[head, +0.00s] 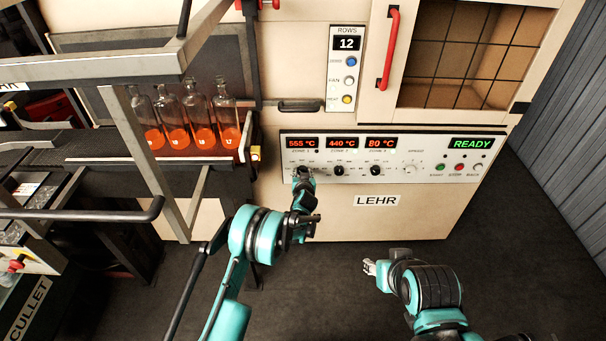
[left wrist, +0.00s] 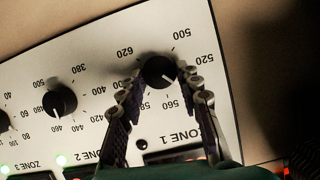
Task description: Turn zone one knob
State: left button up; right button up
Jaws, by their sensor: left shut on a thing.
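The lehr control panel (head: 395,155) carries three zone displays, reading 555 °C, 440 °C and 80 °C. The fingers are shut around the knob. My right gripper (head: 371,267) hangs low in front of the lehr, away from the panel; its fingers are too small to read.
The zone two knob (head: 338,171) and zone three knob (head: 375,170) are to the right on the panel. Start, stop and back buttons (head: 459,167) sit at its right end. Hot orange bottles (head: 170,120) stand at the left by metal rails (head: 130,140).

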pick_arm(q)
jog(key=shift+n, duration=0.3)
dwell(0.4)
jog(key=o, duration=1.2)
jog(key=shift+c, duration=0.2)
jog(key=v, duration=1.2)
jog(key=shift+a, duration=0.2)
